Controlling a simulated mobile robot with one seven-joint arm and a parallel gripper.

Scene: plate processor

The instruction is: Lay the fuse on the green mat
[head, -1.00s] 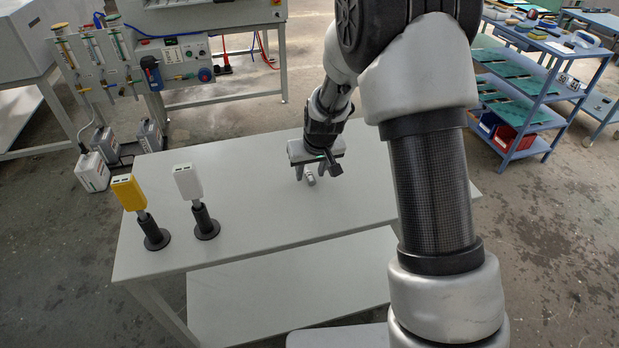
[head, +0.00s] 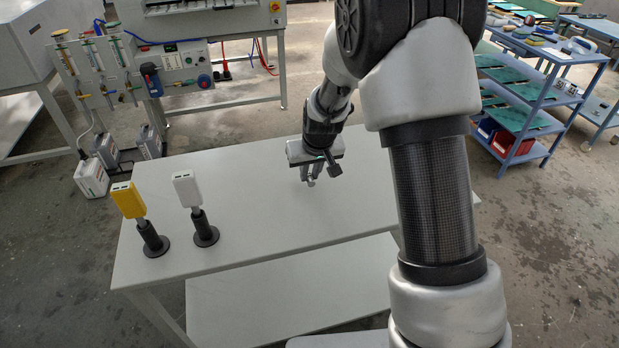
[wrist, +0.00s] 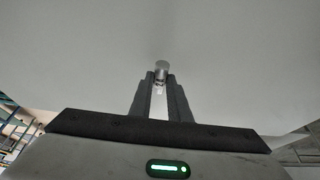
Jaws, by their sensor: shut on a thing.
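The fuse (wrist: 162,68) is a small silver cylinder between my fingertips in the wrist view. My gripper (wrist: 160,88) is shut on it. In the head view my gripper (head: 311,178) points down over the middle of the grey table (head: 260,215), close to its top. I cannot tell whether the fuse still touches the table. Green mat-like surfaces (head: 508,78) cover the shelves of the blue cart at the right, away from my gripper; I cannot tell which is the green mat.
A yellow block (head: 127,199) and a white block (head: 186,187) stand on black holders at the table's left. The table around my gripper is clear. The blue cart (head: 545,95) carries loose items on top and bins (head: 505,138) below. Bare floor separates table and cart.

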